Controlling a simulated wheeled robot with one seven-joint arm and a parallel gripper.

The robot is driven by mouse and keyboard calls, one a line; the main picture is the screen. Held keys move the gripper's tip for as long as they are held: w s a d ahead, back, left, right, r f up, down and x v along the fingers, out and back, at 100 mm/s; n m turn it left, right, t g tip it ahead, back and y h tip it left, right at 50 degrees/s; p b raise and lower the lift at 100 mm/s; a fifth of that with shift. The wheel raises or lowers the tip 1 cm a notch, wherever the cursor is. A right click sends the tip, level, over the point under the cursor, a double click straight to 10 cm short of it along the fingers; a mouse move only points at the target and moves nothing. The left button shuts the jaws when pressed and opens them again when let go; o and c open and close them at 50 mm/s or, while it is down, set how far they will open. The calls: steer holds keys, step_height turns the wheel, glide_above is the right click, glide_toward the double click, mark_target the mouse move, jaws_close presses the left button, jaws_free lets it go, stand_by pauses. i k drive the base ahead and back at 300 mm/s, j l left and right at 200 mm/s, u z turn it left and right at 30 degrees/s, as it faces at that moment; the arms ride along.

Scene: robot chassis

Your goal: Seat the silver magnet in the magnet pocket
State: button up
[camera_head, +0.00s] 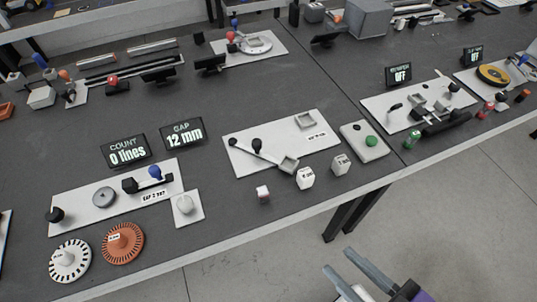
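My gripper (338,262) is at the bottom right, over the floor in front of the table. Its two grey fingers are apart with nothing visible between them. I cannot tell for sure which thing is the silver magnet. Small grey blocks and a square holder sit on the white board (372,107) in front of a display (398,76) reading OFF at the right. Which recess is the magnet pocket is not clear. My gripper is well apart from both boards.
Several small white blocks (306,178) and a green-button box (365,141) stand near the table's front edge. A black bar (446,124) and knobbed pieces (412,139) lie before the right board. Slotted discs (123,243) are at the left. Bare dark table (290,75) shows mid-back.

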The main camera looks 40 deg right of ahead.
mark_target(288, 163)
steer(key=i+j+z, duration=0.2)
steer(key=j, duration=0.8)
steer(key=i+j+z, duration=0.2)
steer(key=j, duration=0.8)
steer(key=j+z, duration=0.25)
steer(key=j, duration=0.8)
